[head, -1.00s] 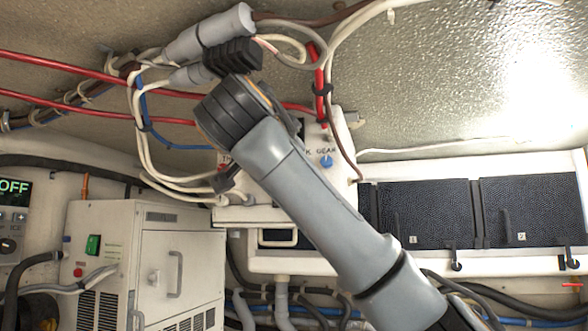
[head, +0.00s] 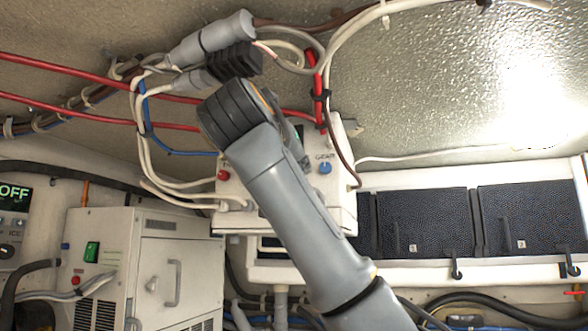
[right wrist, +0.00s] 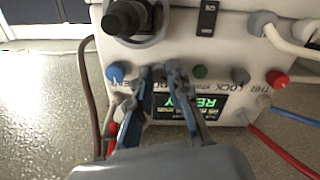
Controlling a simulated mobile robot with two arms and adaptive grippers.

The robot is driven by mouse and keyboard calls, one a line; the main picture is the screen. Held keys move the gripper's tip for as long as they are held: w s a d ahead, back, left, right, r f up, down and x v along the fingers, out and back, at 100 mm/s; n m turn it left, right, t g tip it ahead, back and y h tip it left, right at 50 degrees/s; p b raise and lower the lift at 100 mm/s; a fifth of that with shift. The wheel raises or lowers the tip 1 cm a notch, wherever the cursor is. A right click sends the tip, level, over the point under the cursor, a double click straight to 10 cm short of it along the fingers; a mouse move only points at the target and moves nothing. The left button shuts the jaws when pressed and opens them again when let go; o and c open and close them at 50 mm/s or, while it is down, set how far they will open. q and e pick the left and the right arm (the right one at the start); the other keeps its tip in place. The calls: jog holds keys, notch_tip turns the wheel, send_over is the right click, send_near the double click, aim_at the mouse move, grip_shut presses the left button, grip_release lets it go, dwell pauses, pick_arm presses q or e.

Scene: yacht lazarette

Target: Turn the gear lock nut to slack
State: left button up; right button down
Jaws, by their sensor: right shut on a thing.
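The white control box (head: 343,215) is on the wall, partly behind my arm in the head view. In the right wrist view it appears upside down, with a small green-lit display (right wrist: 190,103). My right gripper (right wrist: 163,73) is shut on the gear lock nut, a small dark fitting between the fingertips and mostly hidden by them. It sits beside the blue gear knob (right wrist: 115,72), which is also clear in the head view (head: 325,167). The other lock nut (right wrist: 240,76), grey, stands near the red throttle knob (right wrist: 277,78). My left gripper is out of view.
Pale cables (head: 143,150) and red cables (head: 317,85) run close around the box. A grey cable connector (head: 208,40) hangs above my wrist. A white cabinet (head: 180,222) stands lower left. Dark panels (head: 430,218) in a white frame are at right.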

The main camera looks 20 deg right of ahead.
jog(key=n, duration=0.5)
jog(key=shift+r+n, duration=0.1)
jog(key=shift+n, duration=0.3)
dwell(0.4)
jog(key=c, duration=1.3)
grip_release()
jog(key=shift+o, duration=0.2)
jog(key=v, duration=1.2)
